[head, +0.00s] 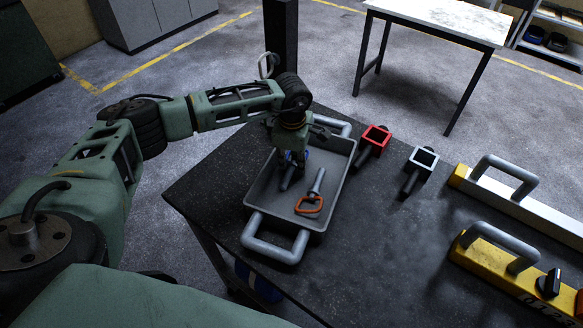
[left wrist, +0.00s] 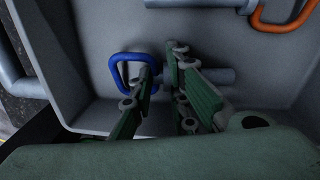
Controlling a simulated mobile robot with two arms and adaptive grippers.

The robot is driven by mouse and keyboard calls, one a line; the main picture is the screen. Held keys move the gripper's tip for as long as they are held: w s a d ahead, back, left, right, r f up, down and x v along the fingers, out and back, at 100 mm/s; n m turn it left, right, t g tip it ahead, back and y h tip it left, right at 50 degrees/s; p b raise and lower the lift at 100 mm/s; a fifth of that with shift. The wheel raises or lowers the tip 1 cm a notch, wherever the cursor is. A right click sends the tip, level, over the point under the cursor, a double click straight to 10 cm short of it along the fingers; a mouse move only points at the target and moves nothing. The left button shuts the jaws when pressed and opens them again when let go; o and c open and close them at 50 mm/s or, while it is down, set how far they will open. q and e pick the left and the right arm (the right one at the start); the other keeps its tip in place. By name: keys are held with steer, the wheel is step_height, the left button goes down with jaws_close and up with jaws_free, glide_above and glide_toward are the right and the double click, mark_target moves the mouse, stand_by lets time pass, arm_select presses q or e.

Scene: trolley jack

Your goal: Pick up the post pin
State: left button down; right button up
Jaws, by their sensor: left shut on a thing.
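Two pins with loop handles are in the grey tray (head: 337,180), and I cannot tell by any label which is the post pin. The blue-handled pin (left wrist: 215,76) has a grey shaft and a blue loop. In the head view it is mostly hidden under my left gripper (head: 293,157). In the left wrist view my left gripper (left wrist: 160,82) is shut on this pin beside its blue loop, low in the tray. The orange-handled pin (head: 318,184) lies apart to the right; its loop also shows in the left wrist view (left wrist: 285,25). My right gripper is out of view.
The tray has grey bar handles at both ends and stands on a dark table (head: 385,250). Right of it lie a red square-headed part (head: 377,134) and a white one (head: 423,157). White (head: 520,205) and yellow (head: 500,270) bars with handles lie farther right.

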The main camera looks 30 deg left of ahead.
arm_select(q)
steer(key=shift+w, duration=0.1)
steer(key=shift+r+b, duration=0.3)
steer(key=shift+r, duration=0.2)
steer(key=r, duration=0.1)
steer(key=d+r+b, duration=0.1)
steer(key=r, duration=0.1)
steer(key=shift+d+r+b, duration=0.25)
steer(key=shift+r+b, duration=0.05)
steer(key=shift+b, duration=0.1)
steer(key=s+d+r+b, duration=0.25)
steer(key=d+r, duration=0.35)
steer(key=d, duration=0.4)
steer(key=s+a+f+m+g+h, duration=0.1)
steer(key=s+a+m, duration=0.1)
steer(key=s+m, duration=1.5)
steer(key=shift+s+a+m, duration=0.15)
steer(key=shift+a+m, duration=0.15)
steer(key=shift+m, duration=1.6)
steer(key=shift+f, duration=0.1)
